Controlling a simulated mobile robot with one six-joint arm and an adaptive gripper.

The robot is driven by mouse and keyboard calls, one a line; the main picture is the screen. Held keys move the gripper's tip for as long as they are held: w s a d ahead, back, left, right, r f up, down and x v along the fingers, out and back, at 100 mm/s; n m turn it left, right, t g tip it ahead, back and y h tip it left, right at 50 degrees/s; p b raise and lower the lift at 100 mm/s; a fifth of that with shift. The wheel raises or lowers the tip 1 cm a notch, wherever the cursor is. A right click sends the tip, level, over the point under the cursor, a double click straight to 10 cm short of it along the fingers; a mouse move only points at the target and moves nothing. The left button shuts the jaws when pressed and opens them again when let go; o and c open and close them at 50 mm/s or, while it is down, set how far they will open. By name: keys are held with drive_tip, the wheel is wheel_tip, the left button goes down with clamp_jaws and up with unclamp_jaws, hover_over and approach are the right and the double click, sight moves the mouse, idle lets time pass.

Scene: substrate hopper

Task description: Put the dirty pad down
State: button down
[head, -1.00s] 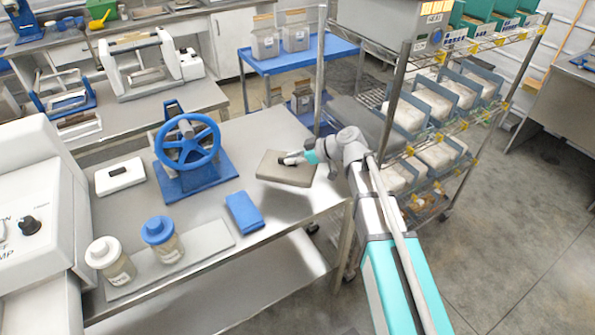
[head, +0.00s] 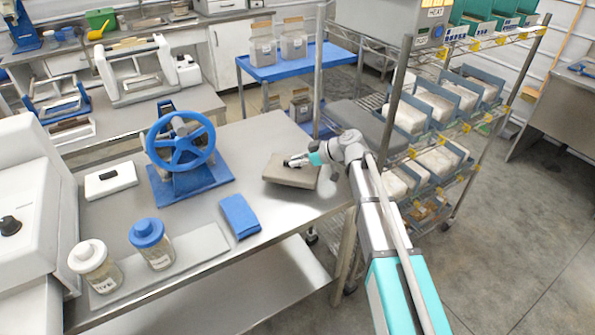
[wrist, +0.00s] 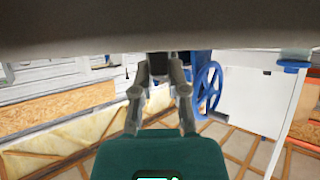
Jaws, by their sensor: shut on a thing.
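The dirty pad (head: 290,176) is a grey-brown, flat square slab. In the head view it is over the right end of the steel bench, close to its right edge. My gripper (head: 297,162) is shut on the pad near its upper right part. In the wrist view the fingers (wrist: 158,63) reach up to the pad's dark face (wrist: 160,28), which fills the top of the picture. The fingertips are partly hidden there. I cannot tell whether the pad touches the bench top.
The steel bench (head: 275,135) has free room left of the pad. On it are a blue handwheel press (head: 180,142), a folded blue cloth (head: 240,216), a white block (head: 110,180) and two jars (head: 152,243). A wire rack (head: 402,90) stands right, a blue cart (head: 285,66) behind.

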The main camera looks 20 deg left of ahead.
sight(303, 167)
drive_tip(key=shift+w+f+b, duration=0.5)
drive_tip(key=shift+f+b, duration=0.25)
drive_tip(key=shift+s+f+b, duration=0.1)
drive_tip(key=shift+f+b, duration=1.15)
drive_tip(key=shift+f, duration=0.05)
drive_tip(key=c, duration=0.7)
unclamp_jaws()
drive_tip(key=shift+o, duration=0.2)
drive_tip(key=shift+r, duration=0.1)
drive_tip(key=shift+d+r+p, duration=0.3)
drive_tip(key=shift+d+p, duration=0.05)
drive_tip(key=shift+d, duration=0.1)
drive_tip(key=p+v, duration=0.5)
drive_tip(key=v, duration=0.5)
drive_tip(key=shift+d, duration=0.45)
drive_tip(key=shift+r, duration=0.1)
